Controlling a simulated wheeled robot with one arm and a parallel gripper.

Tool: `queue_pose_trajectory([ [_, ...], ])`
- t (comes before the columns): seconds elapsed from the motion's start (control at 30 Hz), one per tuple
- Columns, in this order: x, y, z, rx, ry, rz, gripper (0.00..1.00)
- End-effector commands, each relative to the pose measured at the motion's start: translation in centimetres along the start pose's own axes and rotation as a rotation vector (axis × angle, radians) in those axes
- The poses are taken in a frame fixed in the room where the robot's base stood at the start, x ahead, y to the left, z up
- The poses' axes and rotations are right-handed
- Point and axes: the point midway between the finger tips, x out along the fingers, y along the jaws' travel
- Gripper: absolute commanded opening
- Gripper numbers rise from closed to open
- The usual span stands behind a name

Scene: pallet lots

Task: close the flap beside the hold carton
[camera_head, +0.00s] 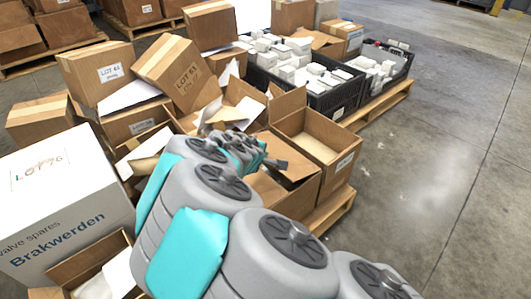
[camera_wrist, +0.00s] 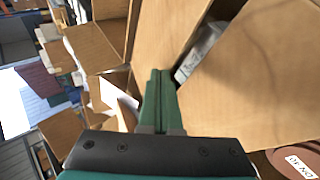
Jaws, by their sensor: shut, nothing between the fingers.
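My gripper (camera_wrist: 160,78) is shut, its two green fingers together with nothing between them, in front of a brown cardboard panel. In the head view my arm reaches over the open cartons and hides some of them. Ahead of its end stands an open brown carton (camera_head: 344,157) with a label on its front. A cardboard flap (camera_head: 287,104) stands up at its back left, and another panel (camera_head: 292,160) lies by my gripper. A large cardboard panel (camera_wrist: 262,80) fills the right of the wrist view. I cannot read a hold mark, so I cannot tell which is the hold carton.
A closed carton marked LOT (camera_head: 174,72) leans among others behind. Black crates (camera_head: 336,101) of white boxes stand on a pallet (camera_head: 380,108) at the back. A white Brakwerden carton (camera_head: 65,210) is at left. Concrete floor at right is clear.

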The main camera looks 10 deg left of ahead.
Motion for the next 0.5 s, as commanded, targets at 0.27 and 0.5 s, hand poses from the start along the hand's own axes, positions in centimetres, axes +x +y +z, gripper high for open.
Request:
queue_pose_trajectory([
  [0.27,0.8,-2.0,-0.1,-0.001,0.000,-0.002,0.00],
  [0.5,1.1,-2.6,-0.1,-0.001,-0.001,-0.001,0.00],
])
